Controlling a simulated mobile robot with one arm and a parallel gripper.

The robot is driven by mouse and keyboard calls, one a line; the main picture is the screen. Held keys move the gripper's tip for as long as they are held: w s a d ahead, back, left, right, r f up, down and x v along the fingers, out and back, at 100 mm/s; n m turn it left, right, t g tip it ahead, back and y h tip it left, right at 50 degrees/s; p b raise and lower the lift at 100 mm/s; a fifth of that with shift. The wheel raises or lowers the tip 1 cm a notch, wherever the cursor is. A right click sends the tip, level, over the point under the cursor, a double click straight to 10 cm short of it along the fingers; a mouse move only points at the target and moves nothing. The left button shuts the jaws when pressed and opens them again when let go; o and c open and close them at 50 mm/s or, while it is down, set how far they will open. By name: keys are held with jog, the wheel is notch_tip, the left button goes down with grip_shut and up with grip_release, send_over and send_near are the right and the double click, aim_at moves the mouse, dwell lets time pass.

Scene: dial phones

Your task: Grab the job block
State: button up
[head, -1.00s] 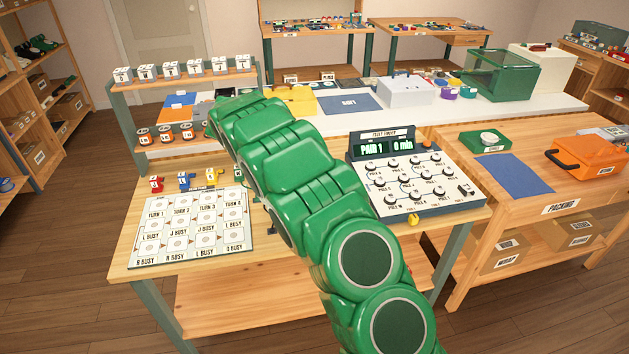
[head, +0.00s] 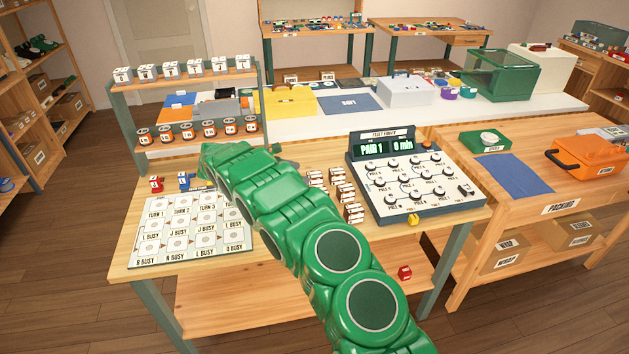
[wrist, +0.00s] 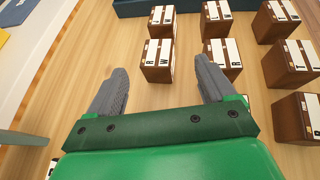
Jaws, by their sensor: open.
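Several brown blocks with white lettered labels stand in rows on the wooden table; one group (head: 347,197) shows beside the grey panel in the head view. In the wrist view my gripper (wrist: 160,66) is open and empty, fingers spread above the table. One brown block (wrist: 158,63) lies just ahead of the gap between the fingertips, another (wrist: 222,62) just beyond the right finger. No contact is visible. Which one is the job block I cannot tell. In the head view my arm hides the gripper and part of the table.
A fault finder panel (head: 412,180) stands right of the blocks. A small red block (head: 404,272) sits on the lower shelf. More brown blocks (wrist: 290,62) crowd the right.

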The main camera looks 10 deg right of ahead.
aim_at(313, 174)
jog(key=shift+w+x, duration=0.15)
jog(key=shift+x, duration=1.4)
jog(key=shift+w+x, duration=0.15)
jog(key=shift+x, duration=1.35)
jog(key=shift+a, duration=0.1)
jog(key=c, duration=1.2)
